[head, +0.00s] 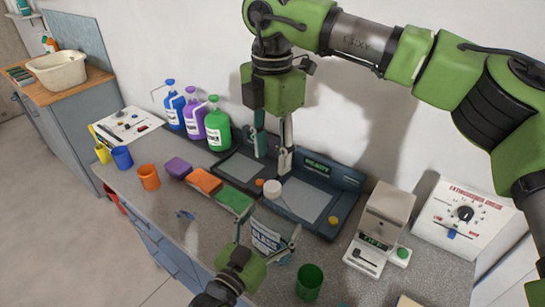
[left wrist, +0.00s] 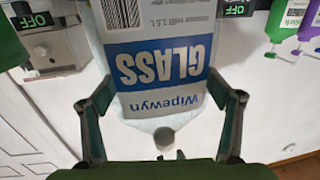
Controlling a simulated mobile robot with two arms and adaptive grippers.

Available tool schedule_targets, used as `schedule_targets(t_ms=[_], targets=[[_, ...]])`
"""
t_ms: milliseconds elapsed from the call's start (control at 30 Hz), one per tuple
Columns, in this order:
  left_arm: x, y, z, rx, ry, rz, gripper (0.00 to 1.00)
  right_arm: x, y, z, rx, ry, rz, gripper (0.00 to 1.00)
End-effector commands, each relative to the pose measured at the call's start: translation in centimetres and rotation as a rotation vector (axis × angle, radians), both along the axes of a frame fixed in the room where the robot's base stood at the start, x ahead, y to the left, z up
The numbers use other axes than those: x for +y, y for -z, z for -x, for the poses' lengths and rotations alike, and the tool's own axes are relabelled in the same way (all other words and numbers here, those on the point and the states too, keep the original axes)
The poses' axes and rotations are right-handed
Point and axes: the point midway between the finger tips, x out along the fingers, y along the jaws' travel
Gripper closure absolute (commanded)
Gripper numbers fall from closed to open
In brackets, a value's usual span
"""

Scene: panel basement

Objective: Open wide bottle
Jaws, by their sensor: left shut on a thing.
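The wide bottle (head: 266,238) has a white body and a blue and white label reading GLASS. It stands near the front of the counter in the head view. My left gripper (head: 268,242) is shut on it from the near side, a finger on each side. In the left wrist view the bottle (left wrist: 165,95) appears upside down between the fingers (left wrist: 163,108), with a round greyish part at its narrow end (left wrist: 164,137). My right gripper (head: 272,157) points down behind the bottle, above the dark stations, its fingers apart and empty.
Blue, purple and green jugs (head: 216,124) stand at the back.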

Motion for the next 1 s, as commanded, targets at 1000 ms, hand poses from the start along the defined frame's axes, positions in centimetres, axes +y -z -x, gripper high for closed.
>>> schedule_targets(t_ms=[1000], targets=[[0.0, 0.0, 0.0, -0.001, 0.0, 0.0, 0.77, -0.1, 7.1, 0.0, 0.002, 0.565, 0.001, 0.61]])
